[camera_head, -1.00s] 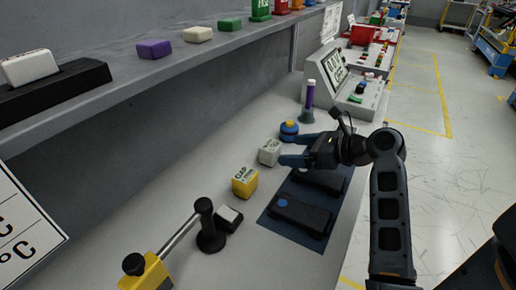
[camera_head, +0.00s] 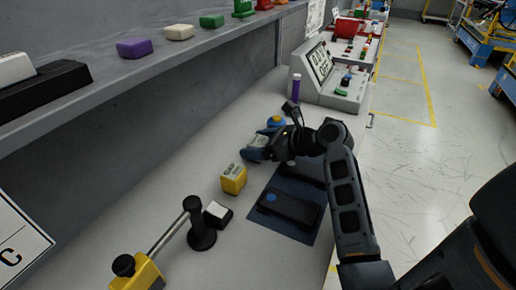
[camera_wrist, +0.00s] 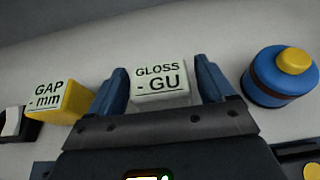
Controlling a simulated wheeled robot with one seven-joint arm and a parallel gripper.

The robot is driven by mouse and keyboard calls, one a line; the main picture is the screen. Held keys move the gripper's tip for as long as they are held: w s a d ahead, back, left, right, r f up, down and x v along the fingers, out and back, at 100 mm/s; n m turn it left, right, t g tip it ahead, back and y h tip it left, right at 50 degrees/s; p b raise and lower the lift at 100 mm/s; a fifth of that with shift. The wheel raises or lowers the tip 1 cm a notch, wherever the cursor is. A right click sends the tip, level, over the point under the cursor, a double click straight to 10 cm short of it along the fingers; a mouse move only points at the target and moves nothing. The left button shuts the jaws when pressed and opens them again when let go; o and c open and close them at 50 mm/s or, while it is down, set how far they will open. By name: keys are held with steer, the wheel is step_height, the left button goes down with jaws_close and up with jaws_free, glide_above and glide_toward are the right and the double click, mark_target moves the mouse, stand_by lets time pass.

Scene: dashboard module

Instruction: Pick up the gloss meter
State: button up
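The gloss meter (camera_wrist: 160,82) is a small pale block labelled "GLOSS - GU" in the wrist view. It stands on the grey bench, between the two blue fingers of my gripper (camera_wrist: 162,88). A narrow gap shows beside the block at each finger, so the gripper looks open around it. In the head view the gloss meter (camera_head: 260,141) is partly hidden by my gripper (camera_head: 262,146). Its lower part is hidden by the gripper body in the wrist view.
A yellow "GAP - mm" block (camera_wrist: 62,100) stands to the left, also in the head view (camera_head: 233,179). A blue round button with a yellow top (camera_wrist: 281,76) is close on the right. A dark mat (camera_head: 287,228) with black devices lies nearer. A shelf (camera_head: 140,66) overhangs the bench's left side.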

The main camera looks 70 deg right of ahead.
steer(key=c, duration=0.9)
steer(key=shift+c, duration=0.3)
steer(key=shift+r, duration=0.1)
